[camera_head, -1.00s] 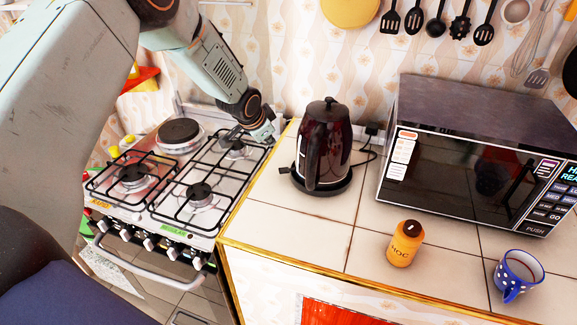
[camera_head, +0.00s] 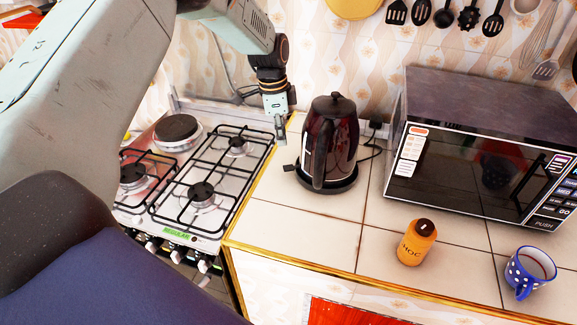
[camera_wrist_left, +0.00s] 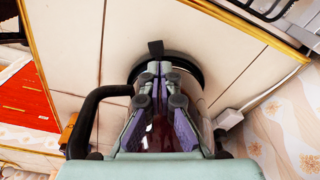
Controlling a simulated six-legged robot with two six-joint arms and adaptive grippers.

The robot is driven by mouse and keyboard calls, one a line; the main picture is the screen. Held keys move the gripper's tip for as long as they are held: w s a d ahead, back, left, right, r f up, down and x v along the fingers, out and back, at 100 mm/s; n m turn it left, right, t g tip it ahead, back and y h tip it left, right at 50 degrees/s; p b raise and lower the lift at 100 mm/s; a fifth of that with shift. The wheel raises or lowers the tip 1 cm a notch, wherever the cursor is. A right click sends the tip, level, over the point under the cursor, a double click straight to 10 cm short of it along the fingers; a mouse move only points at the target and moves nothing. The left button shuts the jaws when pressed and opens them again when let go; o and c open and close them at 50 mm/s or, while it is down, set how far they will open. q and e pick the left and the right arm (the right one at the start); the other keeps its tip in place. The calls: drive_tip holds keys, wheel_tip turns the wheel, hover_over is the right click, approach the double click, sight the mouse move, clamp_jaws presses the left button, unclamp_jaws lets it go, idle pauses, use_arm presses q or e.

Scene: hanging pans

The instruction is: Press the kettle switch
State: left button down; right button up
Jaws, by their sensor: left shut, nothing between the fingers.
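The dark, glossy kettle (camera_head: 330,140) stands upright on its black base on the tiled counter, right of the stove. Its switch (camera_head: 289,168) is a small dark tab low on the kettle's left side. It also shows in the left wrist view (camera_wrist_left: 156,47), just beyond my fingertips. My left gripper (camera_head: 281,138) points down, shut and empty, just left of the kettle and above the switch; a gap shows between them. In the wrist view my left gripper (camera_wrist_left: 160,70) overlaps the kettle body (camera_wrist_left: 165,132), with the handle (camera_wrist_left: 88,112) to the left. My right gripper is not in view.
The gas stove (camera_head: 205,185) lies left of the counter edge. A microwave (camera_head: 480,165) stands to the right. A yellow jar (camera_head: 417,243) and a blue dotted mug (camera_head: 529,272) sit in front. Utensils hang on the wall. Counter in front of the kettle is clear.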

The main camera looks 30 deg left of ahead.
sight(284, 168)
use_arm(q)
drive_tip(key=f+b, duration=0.6)
drive_tip(key=shift+d+f, duration=0.35)
drive_tip(key=shift+f, duration=0.2)
drive_tip(key=shift+s+d+r, duration=0.15)
drive_tip(key=shift+r, duration=0.15)
drive_tip(key=shift+f+b, duration=0.6)
drive_tip(key=shift+f, duration=0.55)
drive_tip(key=shift+r, duration=0.2)
drive_tip(key=shift+s+a+r+p, duration=0.1)
drive_tip(key=shift+a+r+p, duration=0.1)
drive_tip(key=shift+p, duration=0.15)
drive_tip(key=shift+s+a+r+p, duration=0.2)
drive_tip(key=shift+s+a+p, duration=0.1)
drive_tip(key=shift+a+p, duration=0.3)
drive_tip(key=shift+s+a+r+p, duration=0.2)
drive_tip(key=shift+s+a+p, duration=0.1)
drive_tip(key=shift+a+p, duration=0.2)
drive_tip(key=shift+a+f, duration=0.1)
drive_tip(key=shift+a, duration=0.05)
drive_tip(key=shift+s, duration=0.1)
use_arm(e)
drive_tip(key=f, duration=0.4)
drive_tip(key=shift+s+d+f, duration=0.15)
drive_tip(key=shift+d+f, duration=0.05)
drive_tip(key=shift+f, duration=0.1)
